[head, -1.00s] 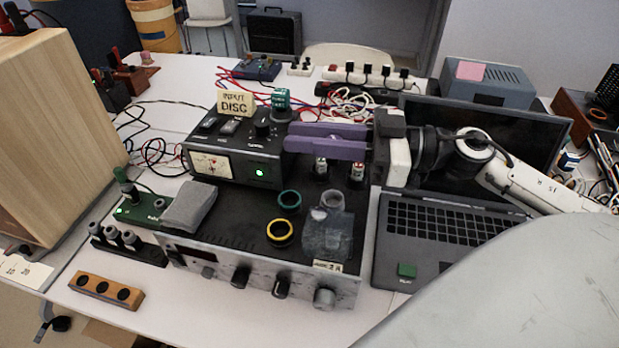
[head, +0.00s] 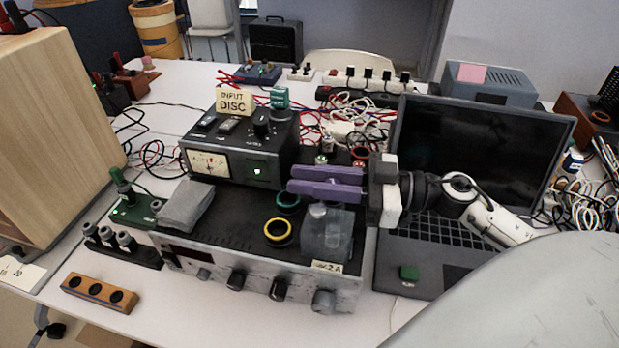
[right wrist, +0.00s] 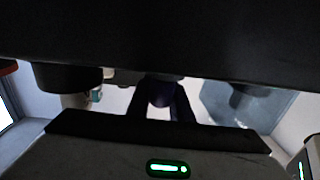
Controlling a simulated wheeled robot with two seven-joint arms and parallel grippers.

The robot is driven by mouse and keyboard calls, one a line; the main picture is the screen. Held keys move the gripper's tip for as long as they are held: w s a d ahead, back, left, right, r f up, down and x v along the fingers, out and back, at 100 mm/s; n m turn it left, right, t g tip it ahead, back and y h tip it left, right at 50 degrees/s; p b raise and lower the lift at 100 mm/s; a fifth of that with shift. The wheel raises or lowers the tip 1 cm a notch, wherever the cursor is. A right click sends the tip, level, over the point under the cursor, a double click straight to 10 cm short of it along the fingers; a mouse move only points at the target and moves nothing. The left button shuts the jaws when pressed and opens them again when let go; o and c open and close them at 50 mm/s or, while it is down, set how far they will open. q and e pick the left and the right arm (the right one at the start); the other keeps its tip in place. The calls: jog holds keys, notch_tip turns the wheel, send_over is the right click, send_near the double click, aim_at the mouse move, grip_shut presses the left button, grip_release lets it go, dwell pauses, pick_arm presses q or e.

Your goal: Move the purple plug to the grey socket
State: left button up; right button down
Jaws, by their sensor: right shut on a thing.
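My right gripper (head: 326,183) has long purple fingers and hangs low over the back right of the black-topped device. It is shut on the purple plug, whose dark rounded part shows between the fingers in the right wrist view (right wrist: 162,94). In the head view the fingers hide most of the plug. The grey ring-shaped socket is hidden behind the fingers now. A green ring (head: 288,203) lies just left of the fingertips, and a yellow ring (head: 278,232) lies nearer the front. My left gripper is not in view.
A translucent grey block (head: 326,238) stands just below the fingers. A meter box (head: 225,165) with an "INPUT DISC" sign stands behind left. An open laptop (head: 470,150) is to the right.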

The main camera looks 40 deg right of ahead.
jog(key=shift+f, duration=0.2)
jog(key=c, duration=1.6)
grip_release()
jog(key=shift+r, duration=0.35)
jog(key=v, duration=1.2)
